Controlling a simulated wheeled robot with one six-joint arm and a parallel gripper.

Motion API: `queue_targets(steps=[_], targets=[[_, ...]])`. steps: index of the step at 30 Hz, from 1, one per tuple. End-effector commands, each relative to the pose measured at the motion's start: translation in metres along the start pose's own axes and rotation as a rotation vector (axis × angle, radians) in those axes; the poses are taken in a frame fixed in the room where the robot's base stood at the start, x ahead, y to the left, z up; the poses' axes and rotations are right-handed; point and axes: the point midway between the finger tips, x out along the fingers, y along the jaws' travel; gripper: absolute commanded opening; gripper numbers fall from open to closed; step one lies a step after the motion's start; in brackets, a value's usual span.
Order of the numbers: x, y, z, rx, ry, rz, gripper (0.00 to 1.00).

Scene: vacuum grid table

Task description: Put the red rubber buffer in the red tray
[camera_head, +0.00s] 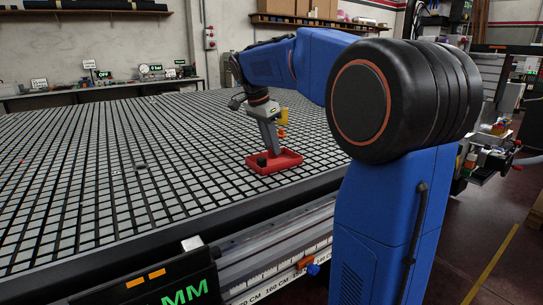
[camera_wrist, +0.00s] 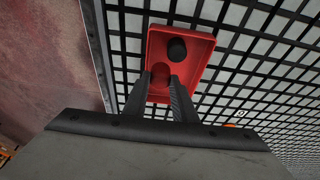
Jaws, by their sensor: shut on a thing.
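The red tray (camera_head: 289,166) lies on the grid table, near its front edge in the head view. It fills the upper middle of the wrist view (camera_wrist: 206,63). A black cylinder (camera_wrist: 177,49) stands in it; it also shows in the head view (camera_head: 262,159). My gripper (camera_wrist: 160,82) points down over the tray and is shut on the red rubber buffer (camera_wrist: 160,73), which shows between the fingertips. Whether the buffer touches the tray floor, I cannot tell. In the head view my gripper (camera_head: 272,148) hides the buffer.
A yellow object (camera_head: 283,116) and an orange one (camera_head: 281,132) stand just behind the tray. A small grey object (camera_head: 141,166) lies to the left on the grid table (camera_head: 90,190). Much of the table left of the tray is clear.

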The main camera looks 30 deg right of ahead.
Motion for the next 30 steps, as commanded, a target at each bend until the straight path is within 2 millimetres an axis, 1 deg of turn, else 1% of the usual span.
queue_targets(steps=[6,9,20,21,23,24,30], targets=[[0.026,0.000,0.008,-0.002,0.000,0.002,0.03],[0.035,0.000,0.011,-0.001,0.000,0.000,0.03],[0.038,0.000,0.012,-0.001,0.000,0.000,0.03],[0.039,0.000,0.012,-0.001,0.000,0.000,0.27],[0.038,0.000,0.012,-0.001,0.000,0.000,0.41],[0.038,0.000,0.012,-0.001,0.000,0.000,0.43],[0.038,0.000,0.012,-0.001,0.000,0.000,0.43]])
